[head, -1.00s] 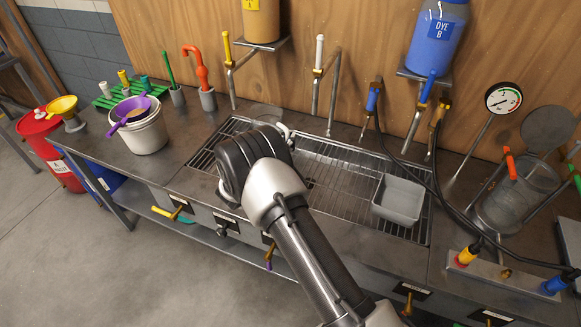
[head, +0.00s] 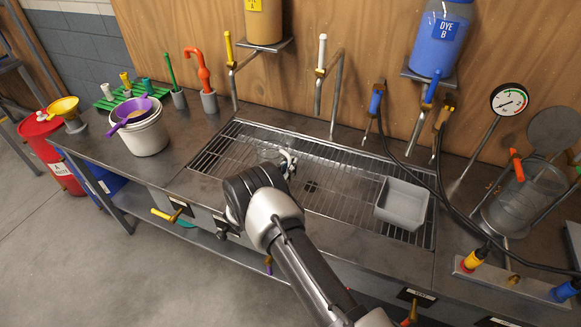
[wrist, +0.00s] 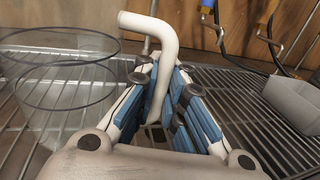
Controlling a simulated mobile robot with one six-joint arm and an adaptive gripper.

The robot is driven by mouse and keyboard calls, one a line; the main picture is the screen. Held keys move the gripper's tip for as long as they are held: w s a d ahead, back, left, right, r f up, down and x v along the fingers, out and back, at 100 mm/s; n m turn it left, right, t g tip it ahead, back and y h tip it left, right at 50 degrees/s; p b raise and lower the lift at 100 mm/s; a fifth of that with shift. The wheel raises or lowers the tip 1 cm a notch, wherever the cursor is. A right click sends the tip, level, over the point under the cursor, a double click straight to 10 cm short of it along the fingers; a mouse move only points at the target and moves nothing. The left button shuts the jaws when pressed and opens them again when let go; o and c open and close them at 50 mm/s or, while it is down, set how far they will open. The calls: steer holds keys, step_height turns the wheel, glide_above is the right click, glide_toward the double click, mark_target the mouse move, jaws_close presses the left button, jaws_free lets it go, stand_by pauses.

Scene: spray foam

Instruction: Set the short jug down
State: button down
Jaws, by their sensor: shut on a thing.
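The short jug is a clear, see-through vessel (wrist: 65,85) at the left of the wrist view, with a white bent handle (wrist: 150,28). My gripper (wrist: 165,85) is shut on that handle, the blue-padded fingers on either side of it. In the head view the jug (head: 268,155) shows faintly over the left part of the wire grate (head: 330,165), partly hidden by my wrist. It looks upright and low over the grate; I cannot tell whether its base touches the wires.
A grey tub (head: 402,203) stands on the grate's right part. A white bucket (head: 140,130) with a purple strainer is at the left. Taps line the back, including a white-handled one (head: 322,50). Black hoses (head: 415,180) run at the right. The grate's middle is clear.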

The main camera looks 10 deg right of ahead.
steer(key=shift+f, duration=0.15)
steer(key=c, duration=1.7)
jaws_free()
